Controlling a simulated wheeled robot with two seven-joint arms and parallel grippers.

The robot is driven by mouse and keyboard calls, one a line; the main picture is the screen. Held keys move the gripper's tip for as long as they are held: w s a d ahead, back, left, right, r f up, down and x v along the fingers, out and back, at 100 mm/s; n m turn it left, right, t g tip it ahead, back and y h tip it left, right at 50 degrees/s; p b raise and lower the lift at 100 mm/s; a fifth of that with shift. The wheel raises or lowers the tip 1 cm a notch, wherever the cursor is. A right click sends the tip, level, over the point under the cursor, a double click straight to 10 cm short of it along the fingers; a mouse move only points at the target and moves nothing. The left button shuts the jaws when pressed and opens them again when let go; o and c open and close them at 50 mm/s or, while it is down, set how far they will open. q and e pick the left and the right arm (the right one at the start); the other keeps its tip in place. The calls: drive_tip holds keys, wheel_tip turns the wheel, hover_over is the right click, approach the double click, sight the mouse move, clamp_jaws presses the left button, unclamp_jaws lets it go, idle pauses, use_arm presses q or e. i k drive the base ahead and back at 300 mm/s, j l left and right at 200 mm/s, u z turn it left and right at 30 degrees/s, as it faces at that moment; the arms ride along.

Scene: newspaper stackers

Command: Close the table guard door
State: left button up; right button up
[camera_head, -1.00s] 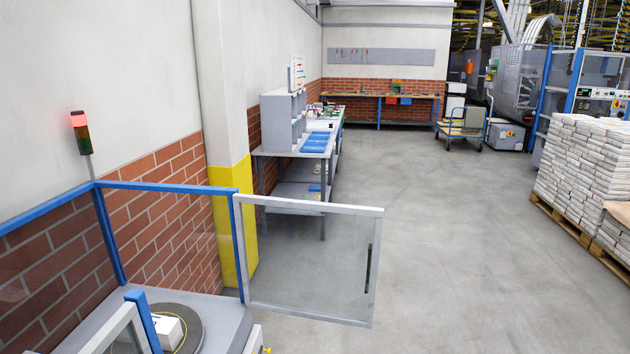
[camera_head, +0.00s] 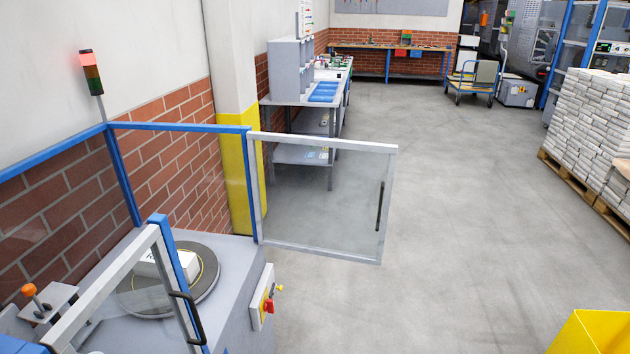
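The guard around the grey machine table (camera_head: 235,258) has blue posts and clear panels. One silver-framed clear door (camera_head: 322,200) stands swung outward to the right over the floor, with a black vertical handle (camera_head: 380,206) near its free edge. A second silver-framed panel (camera_head: 110,285) with a black handle (camera_head: 188,316) stands at the near side, partly cut off by the bottom edge. A round turntable (camera_head: 205,285) with a white stack (camera_head: 152,264) sits on the table behind it. Neither of my grippers is in view.
A signal tower (camera_head: 92,72) shows red at the left. A small switch box (camera_head: 263,296) is on the table's side. A yellow object (camera_head: 595,332) stands at the bottom right, and paper stacks (camera_head: 603,130) on pallets are at the right. The floor (camera_head: 455,215) between is clear.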

sight(251, 136)
drive_tip(key=i+l+u, duration=1.2)
drive_tip(key=l+u, duration=0.3)
drive_tip(key=l, duration=0.3)
drive_tip(key=i+l+u, duration=0.1)
drive_tip(key=l+u, duration=0.4)
drive_tip(key=l, duration=0.35)
drive_tip(key=l+u, duration=0.5)
drive_tip(key=l, duration=0.35)
drive_tip(key=k+l+u, duration=0.2)
drive_tip(key=l+u, duration=0.3)
drive_tip(key=l, duration=0.35)
drive_tip(key=k+l+u, duration=0.15)
drive_tip(key=l, duration=0.2)
drive_tip(key=k+l+u, duration=0.1)
drive_tip(key=k+l, duration=0.15)
drive_tip(key=l, duration=0.1)
